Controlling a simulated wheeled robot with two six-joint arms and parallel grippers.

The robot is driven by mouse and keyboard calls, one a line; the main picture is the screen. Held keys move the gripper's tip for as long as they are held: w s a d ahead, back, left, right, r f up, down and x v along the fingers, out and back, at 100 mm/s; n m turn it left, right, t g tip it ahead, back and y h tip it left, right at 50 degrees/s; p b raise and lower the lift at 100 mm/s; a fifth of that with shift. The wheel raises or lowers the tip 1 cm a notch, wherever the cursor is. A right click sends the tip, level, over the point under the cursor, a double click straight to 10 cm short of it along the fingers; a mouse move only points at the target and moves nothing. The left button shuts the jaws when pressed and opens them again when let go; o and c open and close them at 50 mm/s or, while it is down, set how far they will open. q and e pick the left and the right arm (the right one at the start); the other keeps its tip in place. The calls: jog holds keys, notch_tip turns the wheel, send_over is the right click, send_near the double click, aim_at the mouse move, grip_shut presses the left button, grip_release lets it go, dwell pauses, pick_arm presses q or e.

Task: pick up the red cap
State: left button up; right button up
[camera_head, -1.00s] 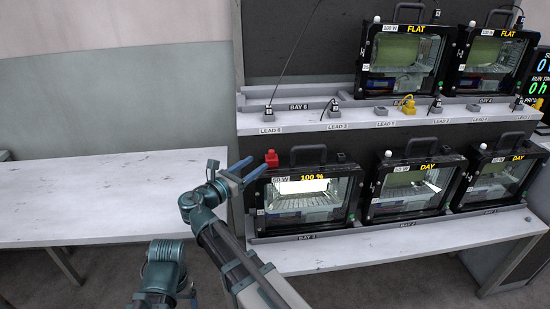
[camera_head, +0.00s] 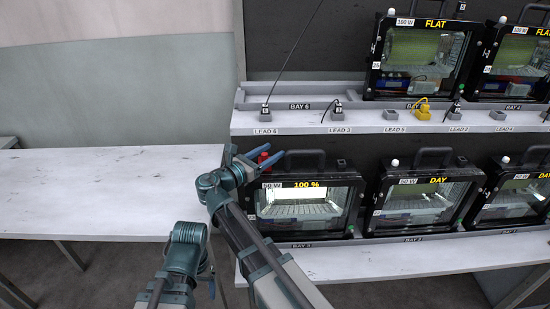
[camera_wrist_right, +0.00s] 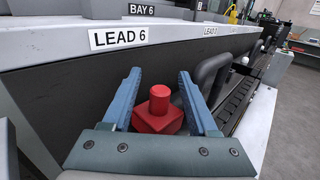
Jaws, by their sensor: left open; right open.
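The red cap (camera_head: 263,157) has a square base with a round knob. It sits at the top left corner of the 100 % housing (camera_head: 309,181) in Bay 3. In the right wrist view the red cap (camera_wrist_right: 158,112) shows upright between the two blue fingers of my right gripper (camera_wrist_right: 159,76), with gaps at both sides. In the head view my right gripper (camera_head: 274,163) is open around the cap, partly covering it. My left gripper (camera_head: 212,288) hangs low at the lower left, away from the cap, mostly hidden by my arm.
The housing's black handle (camera_head: 305,158) stands just right of the cap. The grey lead shelf (camera_head: 290,120) runs above and behind it, with leads and a yellow plug (camera_head: 422,110). The DAY housing (camera_head: 420,195) stands to the right. The white table (camera_head: 100,190) at left is clear.

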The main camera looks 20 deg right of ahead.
jog(key=shift+w+d, duration=0.25)
jog(key=shift+d, duration=0.25)
jog(key=shift+s+a, duration=0.1)
jog(key=shift+a, duration=0.15)
jog(key=shift+c, duration=0.5)
grip_shut()
jog(key=shift+r, duration=0.15)
